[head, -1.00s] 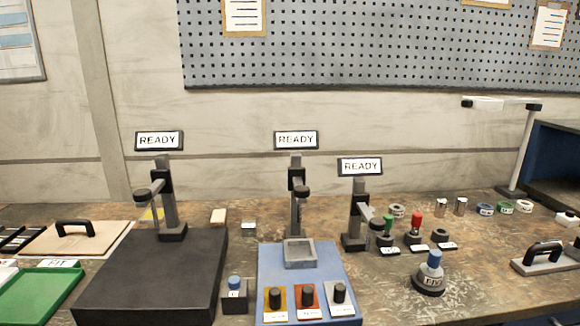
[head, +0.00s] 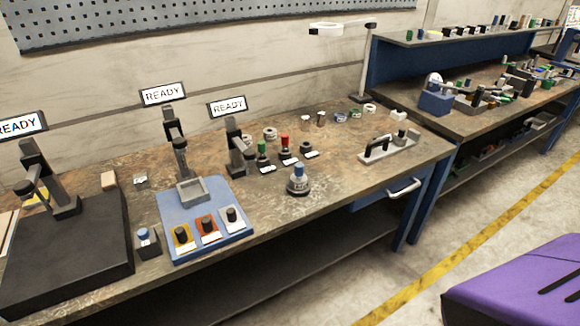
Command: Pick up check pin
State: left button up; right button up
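No label that I can read names the check pin, so I cannot tell for sure which piece it is. A blue-topped piece (head: 143,235) stands upright in a small dark block on the bench in front. A larger blue-knobbed piece (head: 298,171) with a label on its round grey base stands to the right of the blue plate. A green-topped piece (head: 262,149) and a red-topped piece (head: 285,143) stand upright in dark round bases behind it. Neither of my grippers is in view.
A blue plate (head: 168,211) carries yellow, red and grey knobbed blocks. A black slab (head: 95,275) lies at the left, with stands bearing READY signs behind. A handled grey block (head: 388,150) sits near the right edge. A purple object (head: 520,285) is at lower right.

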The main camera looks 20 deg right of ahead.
aim_at(298, 167)
jog(key=i, duration=0.15)
jog(key=i+z, duration=0.15)
jog(key=z, duration=0.25)
jog(key=i+j+z, duration=0.1)
jog(key=z, duration=0.35)
jog(key=i, duration=0.1)
